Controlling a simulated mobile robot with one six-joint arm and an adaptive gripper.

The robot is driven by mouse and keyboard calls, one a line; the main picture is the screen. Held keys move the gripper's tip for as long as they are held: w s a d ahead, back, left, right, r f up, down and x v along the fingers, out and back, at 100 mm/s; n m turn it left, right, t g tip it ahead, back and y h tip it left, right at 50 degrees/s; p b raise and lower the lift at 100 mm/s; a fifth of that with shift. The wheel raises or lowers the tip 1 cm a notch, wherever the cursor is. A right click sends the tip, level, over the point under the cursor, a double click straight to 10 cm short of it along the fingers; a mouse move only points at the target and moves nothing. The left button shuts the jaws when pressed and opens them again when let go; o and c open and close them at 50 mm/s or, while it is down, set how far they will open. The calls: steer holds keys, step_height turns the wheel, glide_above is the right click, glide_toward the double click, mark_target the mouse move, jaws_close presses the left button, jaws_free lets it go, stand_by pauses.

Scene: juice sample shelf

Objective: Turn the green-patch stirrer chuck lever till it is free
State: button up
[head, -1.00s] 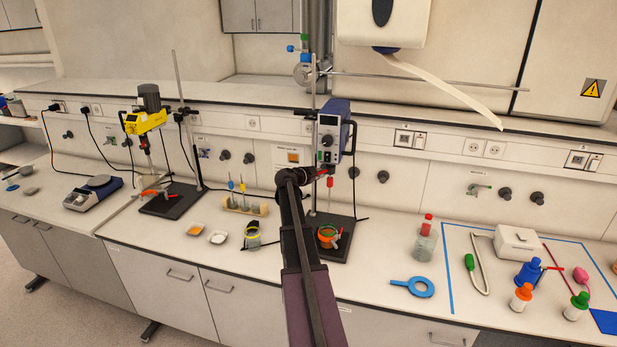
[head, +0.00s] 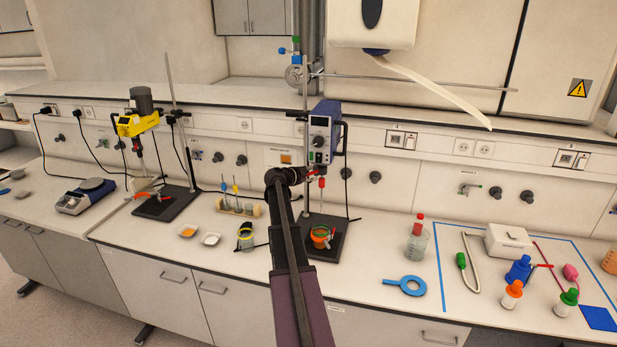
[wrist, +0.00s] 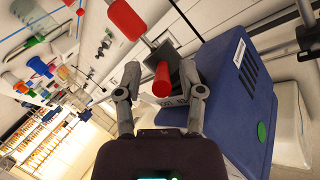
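The blue stirrer (head: 324,130) stands on a rod above a black base, right of my arm in the head view. Its blue housing fills the right of the wrist view (wrist: 235,85), with a green patch (wrist: 261,131) on it. A red lever (wrist: 161,80) points toward the wrist camera beside the housing. My gripper (wrist: 160,72) is open, one finger on each side of the red lever, with visible gaps. In the head view my gripper (head: 308,173) is small and partly hidden by my wrist, close below the stirrer. A second red piece (wrist: 126,20) shows beyond the left finger.
A yellow stirrer (head: 138,124) stands to the left. Bare bench lies around the ring.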

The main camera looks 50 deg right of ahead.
steer(key=shift+w, duration=0.15)
stand_by(0.3)
steer(key=shift+w+a+f, duration=0.15)
steer(key=shift+a, duration=0.1)
steer(key=w+a+f+n+t+y+b, duration=0.1)
steer(key=a+f+n+y+b, duration=0.4)
steer(key=a, duration=0.8)
steer(key=w+a+f+n, duration=0.2)
steer(key=a+f+n, duration=0.3)
steer(key=a, duration=0.8)
steer(key=w+a+f+n+t+y+b, duration=0.1)
steer(key=a+f+n+y+b, duration=0.2)
steer(key=a+f, duration=0.7)
steer(key=s+a+f+n+y+b, duration=0.2)
steer(key=s+a+n, duration=0.1)
steer(key=a, duration=0.8)
steer(key=s+a+f+n+y+b, duration=0.2)
steer(key=s+a+n, duration=0.2)
steer(key=a, duration=0.8)
steer(key=s+a+f+n+g+y+b, duration=0.1)
steer(key=s+a+f+n+y+b, duration=0.1)
steer(key=s+a+n, duration=0.2)
steer(key=a+n, duration=0.3)
steer(key=a, duration=0.4)
steer(key=shift+s+a+f+y, duration=0.2)
steer(key=shift+s+f+y, duration=0.05)
steer(key=shift+f+y, duration=0.1)
steer(key=shift+d, duration=0.1)
